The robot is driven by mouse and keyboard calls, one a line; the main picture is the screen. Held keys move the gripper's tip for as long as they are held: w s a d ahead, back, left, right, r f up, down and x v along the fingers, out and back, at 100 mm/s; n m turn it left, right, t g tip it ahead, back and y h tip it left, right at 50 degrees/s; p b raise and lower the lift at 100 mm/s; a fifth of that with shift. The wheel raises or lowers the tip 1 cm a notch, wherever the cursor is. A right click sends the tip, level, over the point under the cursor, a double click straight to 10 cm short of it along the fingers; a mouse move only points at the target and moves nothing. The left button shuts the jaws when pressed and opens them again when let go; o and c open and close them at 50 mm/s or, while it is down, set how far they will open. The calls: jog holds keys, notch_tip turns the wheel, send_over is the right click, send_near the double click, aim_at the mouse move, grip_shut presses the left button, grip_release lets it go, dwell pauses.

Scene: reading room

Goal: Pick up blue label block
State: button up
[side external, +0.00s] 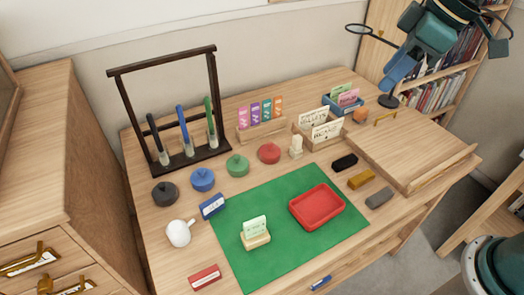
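The blue label block (212,206) is a small blue block with a white label on its face. It stands on the wooden table just off the upper left corner of the green mat (285,190). My gripper (393,82) is at the upper right of the side external view, at the end of my dark teal arm. It is well apart from the blue label block, toward the back right of the table. Its fingers are too small and overlapped to tell whether they are open or shut. Nothing is seen touching the block.
Round lidded pots, including a blue one (203,180), stand behind the block. A white jug (179,233) is at its lower left. A dark rack (185,150) rises behind. A red tray (316,206) and a card holder (255,238) are on the mat. A red label block (205,277) lies in front.

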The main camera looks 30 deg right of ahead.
jog(key=w+a+f+n+g, duration=0.1)
jog(key=w+a+f+n, duration=0.3)
jog(key=w+a, duration=0.35)
jog(key=n+g+y, duration=0.2)
jog(key=n+g, duration=0.2)
jog(key=n, duration=0.5)
send_over(212, 200)
jog(key=w+d, duration=0.1)
jog(key=d, duration=0.3)
notch_tip(212, 200, down, 20)
jog(key=shift+x, duration=4.5)
jog(key=shift+w, duration=0.1)
jog(key=shift+x, duration=2.55)
jog(key=shift+d, duration=0.1)
jog(key=shift+c, duration=0.2)
grip_shut()
